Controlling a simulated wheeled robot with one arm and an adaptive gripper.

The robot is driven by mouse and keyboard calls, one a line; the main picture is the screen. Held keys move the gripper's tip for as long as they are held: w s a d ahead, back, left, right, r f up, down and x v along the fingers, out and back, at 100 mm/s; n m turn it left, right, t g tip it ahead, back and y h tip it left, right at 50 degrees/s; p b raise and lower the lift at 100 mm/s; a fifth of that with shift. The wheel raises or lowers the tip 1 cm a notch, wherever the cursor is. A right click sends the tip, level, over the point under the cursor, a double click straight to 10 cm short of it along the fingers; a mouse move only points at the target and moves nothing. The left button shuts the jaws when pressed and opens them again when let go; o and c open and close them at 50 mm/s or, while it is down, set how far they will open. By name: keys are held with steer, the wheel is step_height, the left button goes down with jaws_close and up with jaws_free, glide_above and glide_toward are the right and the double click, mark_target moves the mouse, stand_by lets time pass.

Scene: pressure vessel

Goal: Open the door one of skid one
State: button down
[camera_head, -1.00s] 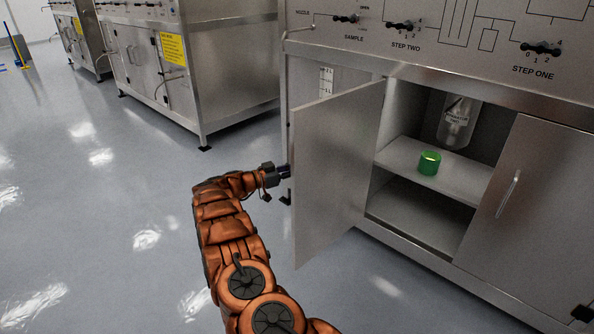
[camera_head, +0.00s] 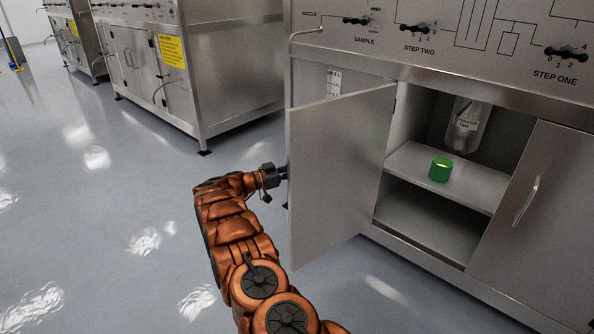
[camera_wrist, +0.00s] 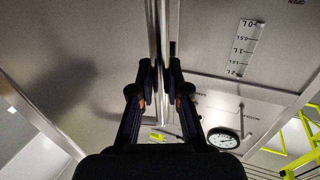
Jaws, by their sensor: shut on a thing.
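The left cabinet door (camera_head: 335,175) of the nearest skid stands swung out wide from its frame in the head view. My gripper (camera_head: 281,174) is at the outer side of this door, its fingertips partly hidden behind the door's free edge. In the wrist view my gripper (camera_wrist: 160,80) is closed around the door's slim metal handle (camera_wrist: 157,25), with one finger on each side.
The right cabinet door (camera_head: 535,215) with its own handle (camera_head: 526,201) is shut. A control panel (camera_head: 460,40) with knobs is above. Another skid (camera_head: 240,80) stands at the back left. The floor (camera_head: 100,230) to the left is clear. The wrist view shows a gauge (camera_wrist: 222,138).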

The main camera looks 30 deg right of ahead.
steer(key=shift+s+d+r, duration=0.1)
steer(key=shift+s+d, duration=0.1)
steer(key=shift+d, duration=0.05)
steer(key=c, duration=1.4)
jaws_free()
steer(key=shift+o, duration=1.3)
steer(key=shift+w+a, duration=0.1)
steer(key=shift+a, duration=0.1)
steer(key=shift+a, duration=0.1)
steer(key=w+a, duration=0.1)
steer(key=a, duration=1.1)
steer(key=shift+w, duration=0.4)
steer(key=shift+d, duration=0.1)
